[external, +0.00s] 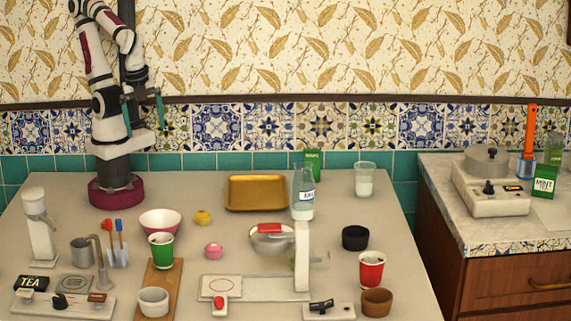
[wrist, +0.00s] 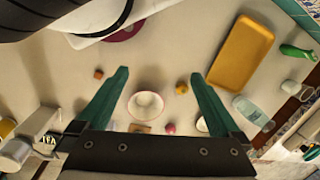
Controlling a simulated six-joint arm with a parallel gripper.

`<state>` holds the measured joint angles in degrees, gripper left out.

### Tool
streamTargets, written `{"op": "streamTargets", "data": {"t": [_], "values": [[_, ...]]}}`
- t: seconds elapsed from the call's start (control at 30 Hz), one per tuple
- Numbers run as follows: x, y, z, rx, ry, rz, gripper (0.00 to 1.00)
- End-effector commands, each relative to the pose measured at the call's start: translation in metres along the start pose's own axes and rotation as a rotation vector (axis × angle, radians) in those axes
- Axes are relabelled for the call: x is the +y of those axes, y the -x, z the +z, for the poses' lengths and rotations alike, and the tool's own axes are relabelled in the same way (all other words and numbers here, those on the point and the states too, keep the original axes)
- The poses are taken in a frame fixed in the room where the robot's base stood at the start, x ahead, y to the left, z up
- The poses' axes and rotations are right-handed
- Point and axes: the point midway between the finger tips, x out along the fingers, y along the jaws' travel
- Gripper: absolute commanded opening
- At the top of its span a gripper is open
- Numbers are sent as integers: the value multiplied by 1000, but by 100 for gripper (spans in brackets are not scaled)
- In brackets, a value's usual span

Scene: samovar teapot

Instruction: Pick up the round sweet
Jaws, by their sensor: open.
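A small pink round sweet (external: 213,250) lies on the table right of the green cup; in the wrist view it (wrist: 170,128) shows below and right of the bowl. A small yellow lumpy piece (external: 203,217) lies farther back; it also shows in the wrist view (wrist: 182,88). I cannot tell for certain which is the round sweet. My gripper (external: 143,112) is open and empty, high above the table near my base. Its teal fingers (wrist: 160,74) are spread wide in the wrist view and touch nothing.
A red-and-white bowl (external: 160,221) stands left of both small pieces. The green cup (external: 161,251), a metal bowl (external: 268,243), a glass bottle (external: 303,195) and a golden tray (external: 257,193) stand around them. An orange cube (wrist: 98,73) shows in the wrist view.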

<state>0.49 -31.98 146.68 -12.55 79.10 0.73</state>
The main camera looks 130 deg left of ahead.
Motion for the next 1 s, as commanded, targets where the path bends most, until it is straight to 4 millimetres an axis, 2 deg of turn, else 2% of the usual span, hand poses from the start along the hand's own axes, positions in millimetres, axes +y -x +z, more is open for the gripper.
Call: {"op": "streamTargets", "data": {"t": [0.07,0.17,0.4,0.47,0.57,0.6,0.7,0.8,0.9,1.0], "values": [[0,0,0,0,0,0,98],[0,0,0,0,0,0,82],[0,0,0,0,2,0,82],[-3,0,-6,0,71,8,82],[-23,-3,-38,-5,491,53,82],[-37,-8,-55,-8,727,76,82],[-73,-27,-93,-26,1291,127,82],[-102,-48,-116,-49,1699,161,82],[-115,-64,-126,-64,1892,175,82],[-113,-86,-128,-70,1926,176,82]]}}
